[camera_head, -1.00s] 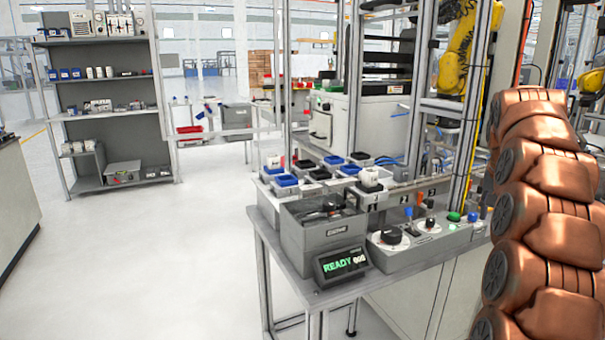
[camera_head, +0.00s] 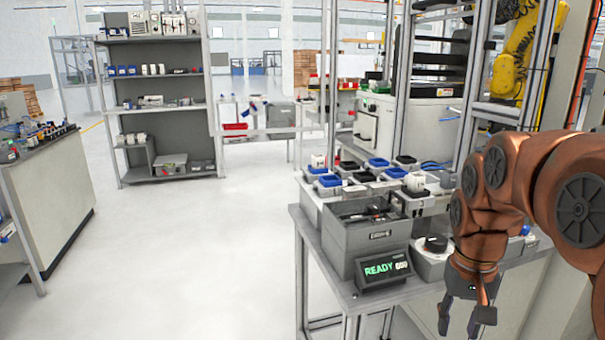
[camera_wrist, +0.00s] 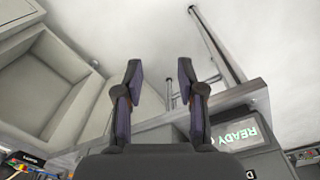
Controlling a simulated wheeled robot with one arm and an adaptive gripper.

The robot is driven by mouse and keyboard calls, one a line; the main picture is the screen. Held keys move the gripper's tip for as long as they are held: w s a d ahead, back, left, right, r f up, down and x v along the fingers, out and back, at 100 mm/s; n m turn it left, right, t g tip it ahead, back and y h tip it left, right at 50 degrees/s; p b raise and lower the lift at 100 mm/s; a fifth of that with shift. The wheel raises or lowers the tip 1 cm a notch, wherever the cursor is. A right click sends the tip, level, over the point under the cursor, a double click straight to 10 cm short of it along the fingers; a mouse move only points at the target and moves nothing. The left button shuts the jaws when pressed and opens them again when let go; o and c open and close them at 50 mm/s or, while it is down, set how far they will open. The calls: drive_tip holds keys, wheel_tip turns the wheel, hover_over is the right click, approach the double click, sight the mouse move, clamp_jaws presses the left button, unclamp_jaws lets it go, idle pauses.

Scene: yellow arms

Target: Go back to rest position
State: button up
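My gripper (camera_head: 461,316) hangs at the lower right of the head view, pointing down in front of the workbench (camera_head: 395,296), at its near edge. My copper-coloured arm is folded at the right side. The two fingers are apart with nothing between them. In the wrist view my gripper (camera_wrist: 160,85) also shows two separated fingers, with a table edge and pale floor beyond. The display reading READY (camera_head: 384,270) sits on the bench left of my gripper; it also appears in the wrist view (camera_wrist: 240,132).
A grey bin (camera_head: 368,238) and several small blue and black trays stand on the bench. A yellow robot arm (camera_head: 515,62) is behind it at the right. A shelf (camera_head: 160,105) stands at the back left, a counter (camera_head: 50,195) at the left. The floor (camera_head: 200,250) between is clear.

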drive_tip(key=s+a+f+n+g, duration=0.1)
drive_tip(key=s+a+f, duration=0.2)
drive_tip(key=s, duration=0.4)
drive_tip(key=s+a+f+n+g, duration=0.1)
drive_tip(key=s+a+f, duration=0.25)
drive_tip(key=s, duration=0.45)
drive_tip(key=s+a+f+n+g, duration=0.1)
drive_tip(key=s+a+f, duration=0.1)
drive_tip(key=s+f, duration=0.35)
wheel_tip(320, 180, up, 16)
drive_tip(key=t+p, duration=0.1)
drive_tip(key=p, duration=1.2)
drive_tip(key=shift+s+r+p, duration=0.25)
drive_tip(key=shift+s+p, duration=0.05)
drive_tip(key=shift+p, duration=0.05)
